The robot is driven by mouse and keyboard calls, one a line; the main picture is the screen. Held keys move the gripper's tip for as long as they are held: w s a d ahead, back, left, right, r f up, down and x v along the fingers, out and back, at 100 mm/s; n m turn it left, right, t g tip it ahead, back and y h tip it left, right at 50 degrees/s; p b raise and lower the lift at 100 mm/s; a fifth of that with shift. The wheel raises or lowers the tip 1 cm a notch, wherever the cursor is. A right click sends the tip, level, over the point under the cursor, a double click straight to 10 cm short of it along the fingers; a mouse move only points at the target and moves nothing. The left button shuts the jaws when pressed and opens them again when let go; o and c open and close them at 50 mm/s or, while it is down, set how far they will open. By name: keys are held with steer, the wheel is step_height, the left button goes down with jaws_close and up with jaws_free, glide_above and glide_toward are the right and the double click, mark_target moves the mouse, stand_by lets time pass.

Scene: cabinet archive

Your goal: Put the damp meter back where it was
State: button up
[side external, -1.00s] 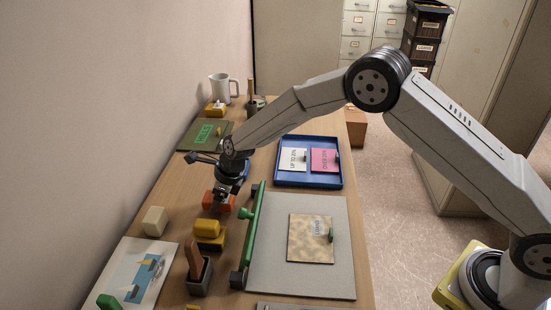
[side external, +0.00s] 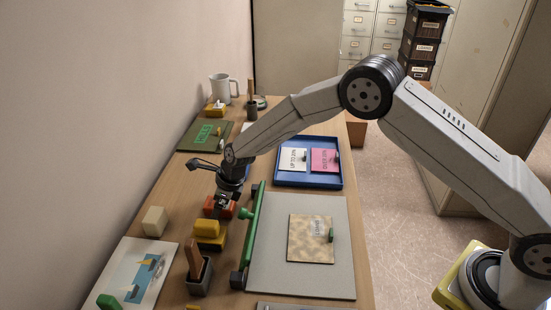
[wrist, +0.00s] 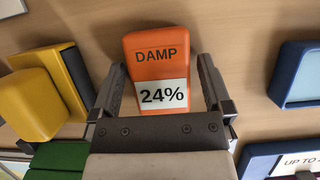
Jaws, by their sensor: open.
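The damp meter (wrist: 153,75) is an orange block marked DAMP with a white 24% label. It lies on the wooden table.
A yellow block on a dark base (side external: 208,233) sits close in front. A green bar (side external: 252,225) borders the grey board (side external: 275,278) to the right. A blue tray (side external: 307,184) with cards stands behind it. A cream block (side external: 155,221) is to the left.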

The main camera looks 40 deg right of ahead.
steer(key=shift+r, duration=0.15)
steer(key=v, duration=1.2)
stand_by(0.7)
steer(key=s+d+n+h, duration=0.1)
steer(key=s+d+n, duration=0.4)
steer(key=s+n, duration=0.3)
steer(key=s+d+n+h, duration=0.1)
steer(key=s+d+n, duration=0.5)
steer(key=s+n, duration=0.3)
steer(key=s+d+r+n+h, duration=0.1)
steer(key=s+d+n, duration=0.5)
steer(key=s+n, duration=0.2)
steer(key=shift+s+n+g, duration=0.3)
steer(key=shift+s+n, duration=0.1)
steer(key=shift+n, duration=0.6)
